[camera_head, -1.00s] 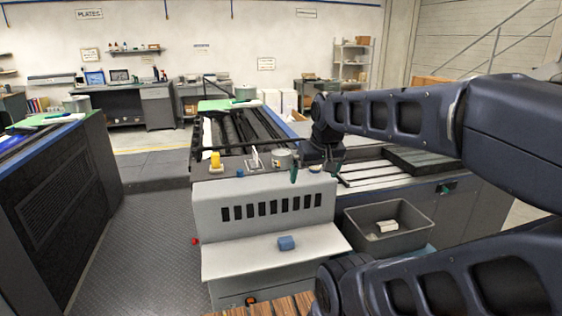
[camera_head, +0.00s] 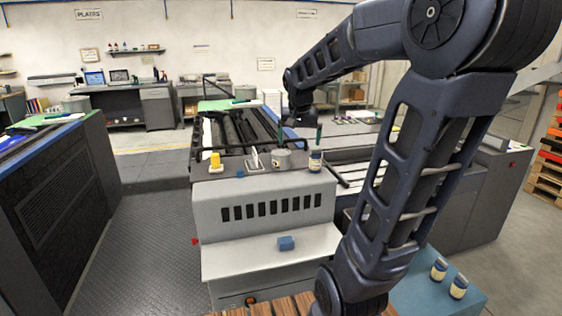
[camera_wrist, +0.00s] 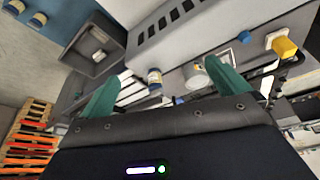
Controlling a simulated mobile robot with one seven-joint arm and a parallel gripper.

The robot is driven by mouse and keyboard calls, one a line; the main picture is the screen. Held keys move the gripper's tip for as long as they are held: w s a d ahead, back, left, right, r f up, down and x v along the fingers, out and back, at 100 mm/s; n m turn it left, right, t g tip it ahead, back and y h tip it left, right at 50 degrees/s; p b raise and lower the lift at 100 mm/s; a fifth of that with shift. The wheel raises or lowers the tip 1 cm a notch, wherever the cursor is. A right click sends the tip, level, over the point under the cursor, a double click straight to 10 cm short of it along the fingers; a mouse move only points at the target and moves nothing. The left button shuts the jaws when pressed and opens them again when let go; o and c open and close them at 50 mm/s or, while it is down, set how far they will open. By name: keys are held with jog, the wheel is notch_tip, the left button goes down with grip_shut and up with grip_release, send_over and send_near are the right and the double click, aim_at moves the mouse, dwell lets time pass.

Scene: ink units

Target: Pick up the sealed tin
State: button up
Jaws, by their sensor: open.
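My gripper (camera_head: 302,134) is open and empty, with green fingers, above the back of the press top. A small jar-like tin with a dark label and lid (camera_head: 315,161) stands upright on the press ledge, below the gripper in the picture. In the wrist view it (camera_wrist: 154,78) shows between the two fingers (camera_wrist: 162,72), apart from them. A wider grey tin (camera_head: 281,160) stands just left of it, and in the wrist view it (camera_wrist: 197,80) is by the right finger. I cannot tell for sure which one is the sealed tin.
A grey bin (camera_wrist: 93,47) is nearby.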

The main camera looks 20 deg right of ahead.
jog(key=w+f+m+h, duration=0.1)
jog(key=w+f+m, duration=0.25)
jog(key=w, duration=1.25)
jog(key=m+g+h, duration=0.1)
jog(key=m, duration=0.1)
send_near(282, 152)
jog(key=shift+x, duration=1.2)
jog(key=shift+w+f+m, duration=0.1)
jog(key=shift+f+m, duration=0.15)
jog(key=shift+f, duration=0.15)
jog(key=x, duration=0.5)
jog(key=shift+a+x, duration=0.15)
jog(key=shift+x, duration=1.15)
jog(key=shift+a+x, duration=0.2)
jog(key=shift+x, duration=1.1)
jog(key=shift+f, duration=0.15)
jog(key=c, duration=1)
jog(key=shift+c, duration=1)
